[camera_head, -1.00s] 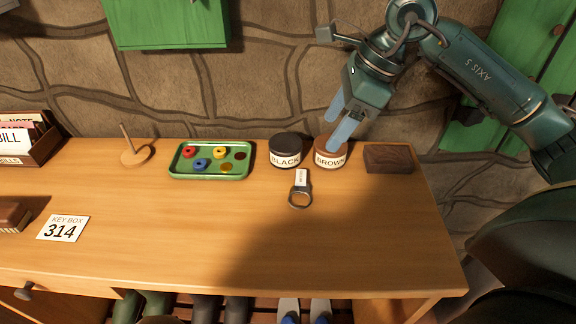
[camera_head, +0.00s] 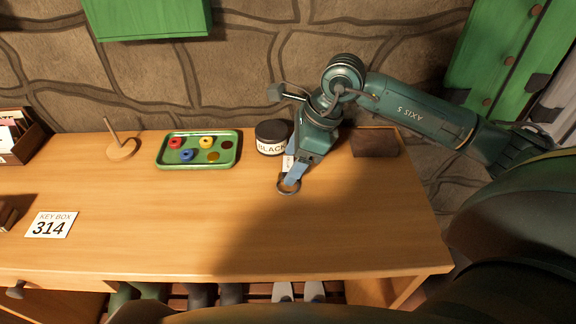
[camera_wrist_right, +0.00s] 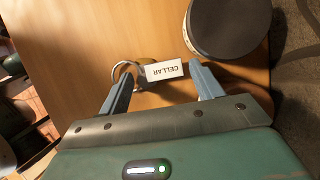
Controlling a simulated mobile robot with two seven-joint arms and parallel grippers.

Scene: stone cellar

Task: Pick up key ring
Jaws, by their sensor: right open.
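The key ring (camera_head: 289,187) is a dark metal ring with a white tag, lying on the wooden table in front of the black tin. In the right wrist view the ring (camera_wrist_right: 124,68) shows beside its tag, which reads CELLAR (camera_wrist_right: 164,70). My right gripper (camera_head: 293,172) is low over the key ring and partly hides the tag. In the right wrist view my right gripper (camera_wrist_right: 155,85) is open, with the tag and part of the ring between and just beyond its fingertips. Nothing is held. My left gripper is not in view.
The tin labelled BLACK (camera_head: 272,137) stands close behind the key ring; its lid (camera_wrist_right: 228,25) is near one finger. A dark brown block (camera_head: 375,142) lies to the right. A green tray (camera_head: 199,149) with coloured rings is left. The table front is clear.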

